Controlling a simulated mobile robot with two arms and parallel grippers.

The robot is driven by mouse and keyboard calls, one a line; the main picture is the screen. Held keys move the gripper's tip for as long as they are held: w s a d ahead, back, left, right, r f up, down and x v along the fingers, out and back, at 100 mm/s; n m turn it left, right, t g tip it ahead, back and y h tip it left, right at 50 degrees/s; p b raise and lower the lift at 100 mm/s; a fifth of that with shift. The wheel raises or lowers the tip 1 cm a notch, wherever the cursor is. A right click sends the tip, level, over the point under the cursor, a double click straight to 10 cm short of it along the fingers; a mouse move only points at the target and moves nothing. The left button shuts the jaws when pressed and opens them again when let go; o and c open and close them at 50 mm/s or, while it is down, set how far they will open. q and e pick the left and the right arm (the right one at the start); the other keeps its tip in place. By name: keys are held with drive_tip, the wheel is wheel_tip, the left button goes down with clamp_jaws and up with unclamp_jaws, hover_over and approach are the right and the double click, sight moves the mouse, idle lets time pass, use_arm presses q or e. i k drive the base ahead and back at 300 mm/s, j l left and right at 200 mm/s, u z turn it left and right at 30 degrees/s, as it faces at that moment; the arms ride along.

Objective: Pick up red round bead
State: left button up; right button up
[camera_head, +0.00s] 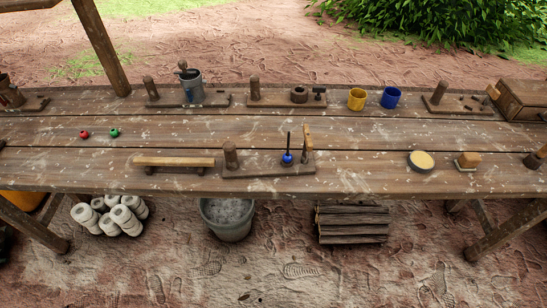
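A small red round bead (84,134) lies on the wooden workbench (350,135), toward the left side of the table. A green bead (114,132) lies just to its right, a short gap apart. A blue bead (287,159) sits on an upright rod on a wooden stand near the middle front of the bench. Neither of my grippers shows in the head view, so nothing is seen touching the red bead.
Wooden peg stands line the back, with a grey cup (192,88), a yellow cup (357,99) and a blue cup (391,97). A low wooden rack (174,162) stands in front of the beads. A post (101,45) rises at back left. Bench space around the beads is clear.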

sight(83, 134)
drive_tip(key=u, duration=1.5)
drive_tip(key=i+j+z, duration=0.2)
drive_tip(key=j, duration=0.2)
drive_tip(key=k, duration=0.1)
